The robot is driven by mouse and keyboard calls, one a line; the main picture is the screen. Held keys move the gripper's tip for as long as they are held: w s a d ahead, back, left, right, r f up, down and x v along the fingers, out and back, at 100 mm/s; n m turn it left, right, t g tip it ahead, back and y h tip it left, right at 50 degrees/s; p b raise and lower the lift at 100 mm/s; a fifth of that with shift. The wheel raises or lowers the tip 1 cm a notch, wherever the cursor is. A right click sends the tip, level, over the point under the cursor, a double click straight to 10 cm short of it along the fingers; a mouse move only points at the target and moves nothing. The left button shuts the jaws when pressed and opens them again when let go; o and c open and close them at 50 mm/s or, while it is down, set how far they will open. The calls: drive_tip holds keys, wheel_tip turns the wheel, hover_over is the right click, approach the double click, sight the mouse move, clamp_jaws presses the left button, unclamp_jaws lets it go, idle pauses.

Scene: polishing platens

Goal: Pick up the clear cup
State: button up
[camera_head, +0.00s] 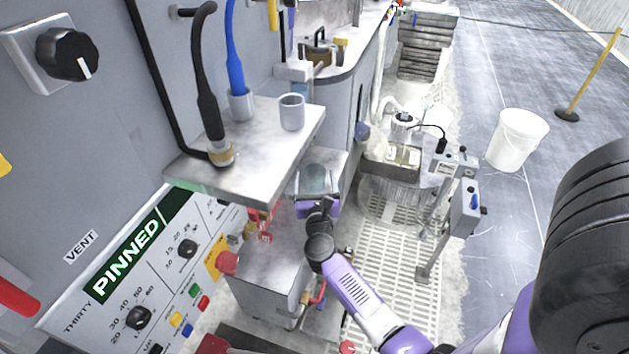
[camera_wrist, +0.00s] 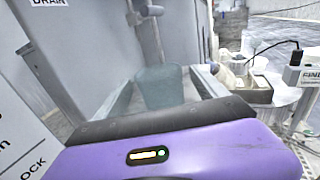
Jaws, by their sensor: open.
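The clear cup (camera_head: 315,179) is see-through and bluish, and stands on a small metal shelf (camera_head: 329,160) under the larger grey shelf. In the wrist view the cup (camera_wrist: 160,86) stands upright just beyond my purple gripper housing, its lower part hidden by the housing. My gripper (camera_head: 313,200) is at the near side of the cup, pointing at it. The gripper is open.
The grey shelf (camera_head: 250,150) juts out above and left of my gripper, carrying a grey cup (camera_head: 291,112) and hoses in holders. A white bucket (camera_head: 517,139) stands on open floor at right.

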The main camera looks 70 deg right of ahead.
drive_tip(key=c, duration=1.4)
drive_tip(key=shift+r, duration=0.15)
drive_tip(key=shift+c, duration=0.2)
